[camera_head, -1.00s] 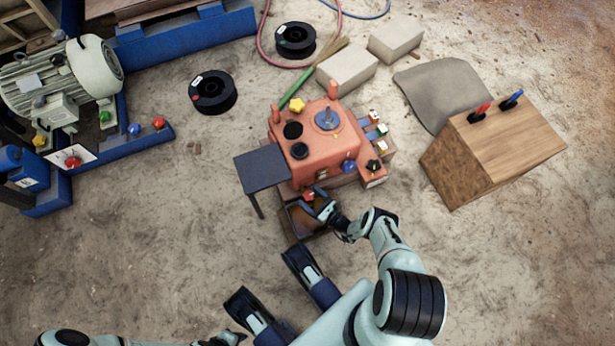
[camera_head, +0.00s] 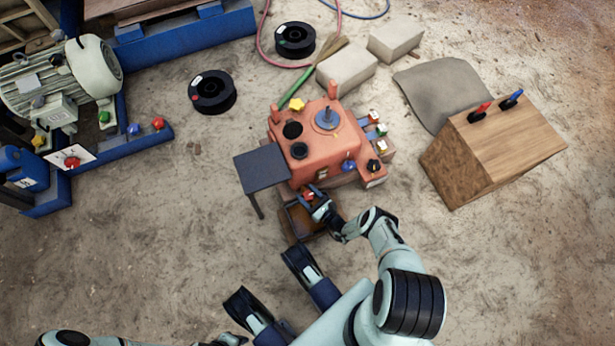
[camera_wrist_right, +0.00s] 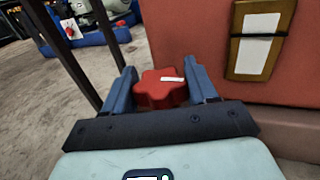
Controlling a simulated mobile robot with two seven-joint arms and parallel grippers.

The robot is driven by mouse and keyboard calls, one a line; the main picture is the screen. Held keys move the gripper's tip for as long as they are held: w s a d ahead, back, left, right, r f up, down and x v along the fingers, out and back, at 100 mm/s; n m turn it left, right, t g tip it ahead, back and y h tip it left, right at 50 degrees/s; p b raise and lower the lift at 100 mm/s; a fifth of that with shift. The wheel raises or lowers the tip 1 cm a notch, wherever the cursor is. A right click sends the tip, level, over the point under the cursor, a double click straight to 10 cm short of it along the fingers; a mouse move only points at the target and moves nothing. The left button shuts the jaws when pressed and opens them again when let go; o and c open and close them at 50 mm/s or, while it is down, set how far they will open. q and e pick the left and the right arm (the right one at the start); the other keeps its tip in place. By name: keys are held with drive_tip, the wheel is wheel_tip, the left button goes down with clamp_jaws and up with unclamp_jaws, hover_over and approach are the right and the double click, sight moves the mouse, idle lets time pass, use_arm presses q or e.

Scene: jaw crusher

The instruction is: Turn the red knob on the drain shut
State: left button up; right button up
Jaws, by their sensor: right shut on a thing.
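The red knob (camera_head: 309,195) is low on the near side of the orange machine (camera_head: 325,145), above a brown open box (camera_head: 298,222). In the right wrist view the knob (camera_wrist_right: 162,88) is lobed, with a white label on its top. My right gripper (camera_head: 314,203) is at the knob, and in the wrist view its two blue fingers (camera_wrist_right: 162,90) stand on either side of it, shut on it. In the head view the gripper partly hides the knob.
A dark side table (camera_head: 262,171) stands just left of the machine. A blue knob (camera_head: 348,166) and a black knob (camera_head: 373,165) are on the machine's near right. A wooden block with levers (camera_head: 495,150) stands right.

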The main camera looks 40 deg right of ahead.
drive_tip(key=shift+f+m+h, duration=0.1)
drive_tip(key=shift+m+h, duration=0.2)
drive_tip(key=shift+h, duration=0.2)
drive_tip(key=o, duration=1)
drive_tip(key=shift+c, duration=0.2)
drive_tip(key=shift+s, duration=0.1)
use_arm(q)
drive_tip(key=w+r+t+p, duration=0.2)
drive_tip(key=w+r+p, duration=0.1)
drive_tip(key=w, duration=0.2)
drive_tip(key=shift+w+d, duration=0.35)
use_arm(e)
drive_tip(key=s, duration=1.3)
drive_tip(key=shift+s, duration=0.15)
use_arm(q)
drive_tip(key=shift+r, duration=0.1)
use_arm(e)
drive_tip(key=shift+a, duration=0.1)
